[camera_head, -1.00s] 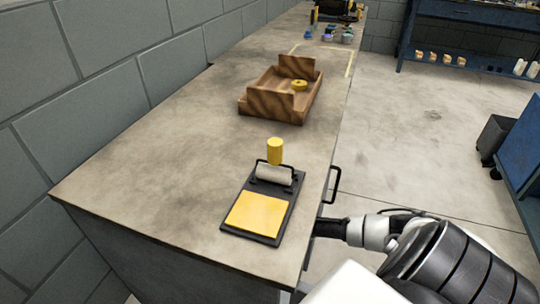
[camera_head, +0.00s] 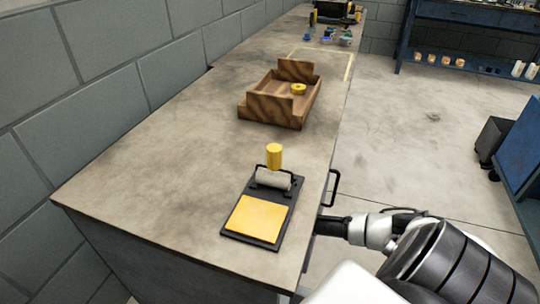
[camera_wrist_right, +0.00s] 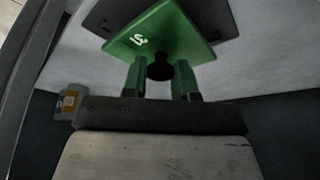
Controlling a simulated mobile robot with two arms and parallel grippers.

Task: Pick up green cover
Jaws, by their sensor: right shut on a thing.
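The green cover (camera_wrist_right: 172,34) is a flat green plate with a white mark on it, at the top of the right wrist view. A short black knob sticks out from its face. My right gripper (camera_wrist_right: 160,68) has its two green fingers on either side of the knob and is shut on it. A dark plate or panel lies behind the cover; I cannot tell whether they touch. In the head view my right arm reaches to the counter's front side, where the counter edge hides the gripper and the cover. My left gripper is in neither view.
On the counter (camera_head: 150,170) stand a yellow-and-black pad with a roller (camera_head: 257,219) and a wooden tray (camera_head: 270,112) holding a yellow ring. A black handle (camera_head: 334,187) juts from the counter front. Open floor (camera_head: 420,130) lies to the right, with a blue bench (camera_head: 470,65) beyond.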

